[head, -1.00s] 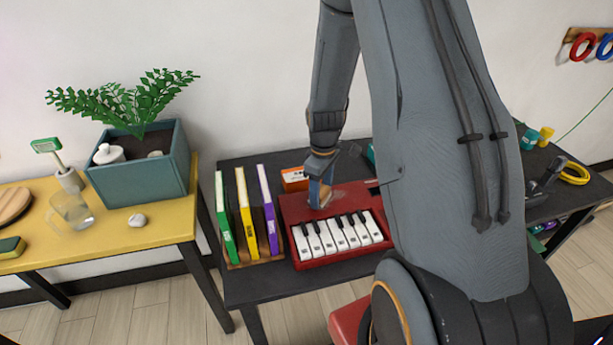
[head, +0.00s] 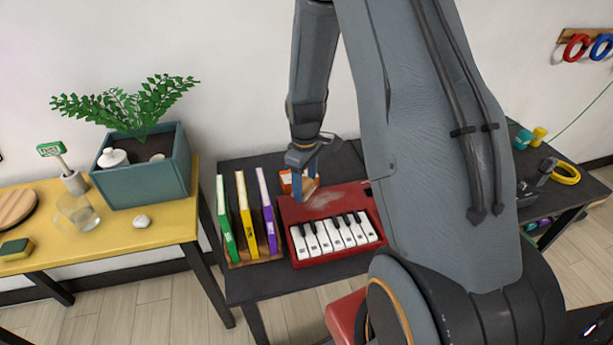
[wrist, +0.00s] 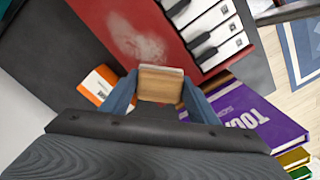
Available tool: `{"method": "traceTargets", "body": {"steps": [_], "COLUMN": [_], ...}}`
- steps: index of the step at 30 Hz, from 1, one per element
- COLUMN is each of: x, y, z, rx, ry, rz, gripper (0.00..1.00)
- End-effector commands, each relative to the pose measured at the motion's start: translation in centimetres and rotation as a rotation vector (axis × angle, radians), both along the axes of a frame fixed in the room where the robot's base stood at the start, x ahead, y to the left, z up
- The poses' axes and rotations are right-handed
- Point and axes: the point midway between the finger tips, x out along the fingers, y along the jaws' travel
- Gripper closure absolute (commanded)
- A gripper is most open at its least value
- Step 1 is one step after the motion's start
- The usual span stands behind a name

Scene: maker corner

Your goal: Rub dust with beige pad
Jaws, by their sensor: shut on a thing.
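My gripper (head: 306,185) is shut on the beige pad (wrist: 160,84), which sits between its two blue fingers in the wrist view. In the head view the pad (head: 308,187) is small and partly hidden by the fingers. It is over the back left part of the red toy piano (head: 350,196). A pale patch of dust (head: 325,198) lies on the piano's red top, right of the pad. In the wrist view the dust (wrist: 137,40) shows as a whitish smear beyond the pad. I cannot tell whether the pad touches the piano.
Upright books in a holder (head: 247,215) stand left of the piano on the dark table (head: 240,290). An orange and white box (wrist: 100,86) is behind the piano. A yellow table (head: 160,228) with a teal planter (head: 150,175) stands at the left.

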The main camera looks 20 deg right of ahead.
Motion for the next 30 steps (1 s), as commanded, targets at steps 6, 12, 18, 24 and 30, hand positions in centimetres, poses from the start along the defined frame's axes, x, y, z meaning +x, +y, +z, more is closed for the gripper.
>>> {"method": "traceTargets", "body": {"steps": [6, 12, 18, 24, 30], "x": [0.0, 0.0, 0.0, 0.0, 0.0], "y": [0.0, 0.1, 0.1, 0.1, 0.1], "z": [2.2, 2.7, 2.6, 2.6, 2.6], "rx": [0.0, 0.0, 0.0, 0.0, 0.0], "ry": [0.0, 0.0, 0.0, 0.0, 0.0], "rz": [0.001, 0.001, 0.001, 0.001, 0.001], "gripper": [0.67, 0.67, 0.67, 0.67, 0.67]}}
